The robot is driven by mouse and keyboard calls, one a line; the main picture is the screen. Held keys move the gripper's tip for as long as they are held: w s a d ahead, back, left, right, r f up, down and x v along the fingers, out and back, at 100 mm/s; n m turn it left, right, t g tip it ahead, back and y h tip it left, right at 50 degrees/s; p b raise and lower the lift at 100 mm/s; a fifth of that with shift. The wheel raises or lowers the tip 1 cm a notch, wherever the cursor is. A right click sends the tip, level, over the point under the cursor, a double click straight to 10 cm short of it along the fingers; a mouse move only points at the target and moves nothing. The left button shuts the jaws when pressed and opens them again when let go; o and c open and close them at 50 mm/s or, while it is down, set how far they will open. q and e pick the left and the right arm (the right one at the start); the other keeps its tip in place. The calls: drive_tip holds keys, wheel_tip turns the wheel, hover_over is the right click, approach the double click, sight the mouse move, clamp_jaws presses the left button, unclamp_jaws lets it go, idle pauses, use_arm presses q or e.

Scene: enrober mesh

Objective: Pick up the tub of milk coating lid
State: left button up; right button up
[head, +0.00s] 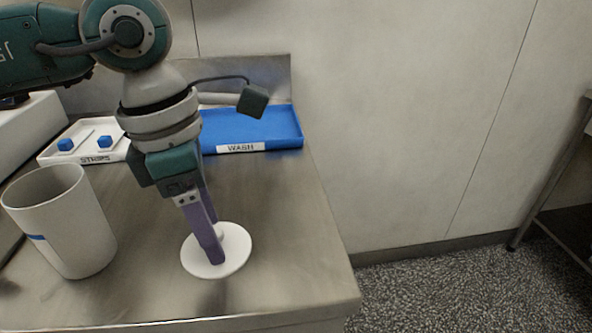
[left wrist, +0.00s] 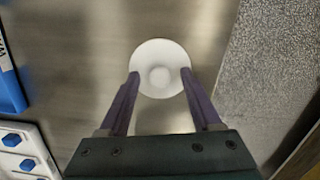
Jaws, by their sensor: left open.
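The lid is a white round disc (head: 236,258) with a small raised knob, lying flat on the steel counter. In the left wrist view the lid (left wrist: 160,52) shows whole, its knob in the middle. My left gripper (head: 217,240) points down over the lid, its purple fingers open. In the left wrist view the fingers (left wrist: 160,75) are on either side of the lid's near part, with nothing gripped. I cannot tell whether the fingertips touch the lid. An open, empty-looking white tub (head: 80,235) with a blue band stands left of the lid. My right gripper is not in view.
A blue tray labelled WASH (head: 285,125) lies at the back of the counter. A white tray labelled STRIPS (head: 60,155) with blue-knobbed pieces is beside it. The counter's front and right edges are close to the lid. A wall stands behind.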

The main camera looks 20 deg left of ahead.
use_arm(q)
clamp_jaws()
idle(0.5)
